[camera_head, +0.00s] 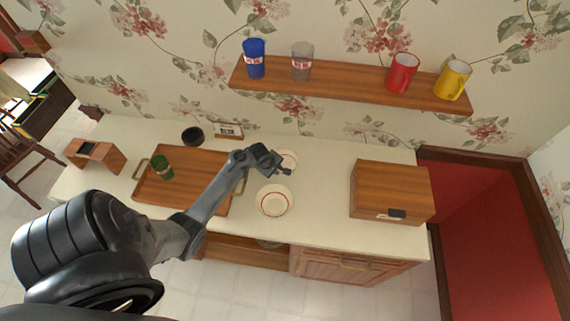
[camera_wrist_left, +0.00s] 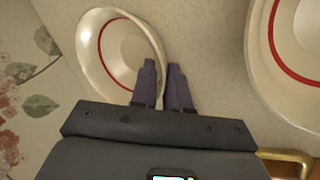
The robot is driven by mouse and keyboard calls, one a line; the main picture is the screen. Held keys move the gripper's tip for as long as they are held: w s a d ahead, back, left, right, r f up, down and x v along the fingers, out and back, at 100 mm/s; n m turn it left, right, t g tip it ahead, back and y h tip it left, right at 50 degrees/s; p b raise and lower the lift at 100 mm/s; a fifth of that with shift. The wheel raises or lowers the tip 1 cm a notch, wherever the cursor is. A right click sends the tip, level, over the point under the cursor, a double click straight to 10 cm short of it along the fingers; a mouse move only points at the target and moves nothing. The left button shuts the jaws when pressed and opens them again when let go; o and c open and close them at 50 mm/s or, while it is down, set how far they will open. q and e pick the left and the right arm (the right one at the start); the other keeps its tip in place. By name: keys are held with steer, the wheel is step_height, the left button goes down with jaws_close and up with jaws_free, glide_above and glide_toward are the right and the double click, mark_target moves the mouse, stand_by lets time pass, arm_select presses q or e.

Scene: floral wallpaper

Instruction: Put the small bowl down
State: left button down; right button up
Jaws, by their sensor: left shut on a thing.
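The small bowl (camera_head: 289,158), white with a red ring inside, is at the back middle of the counter, partly hidden by my left gripper. In the left wrist view the small bowl (camera_wrist_left: 112,50) looks tilted, with my left gripper (camera_wrist_left: 160,75) shut on its near rim. In the head view my left gripper (camera_head: 284,170) is at its front edge. The frames do not clearly show whether the bowl touches the counter. A second white bowl with a red ring (camera_head: 274,201) sits just in front; it also shows in the left wrist view (camera_wrist_left: 291,60). My right gripper is not in view.
A wooden tray (camera_head: 155,198) with a green cup (camera_head: 162,167) lies to the left, under my arm. A wooden box (camera_head: 390,185) stands to the right. A black bowl (camera_head: 192,136) and small sign (camera_head: 228,130) are behind. Bare counter (camera_head: 322,190) lies before the box.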

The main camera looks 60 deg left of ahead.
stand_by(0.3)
arm_select(q)
step_height(320, 180, up, 10)
steer(key=shift+p, duration=0.85)
steer(key=shift+f, duration=0.1)
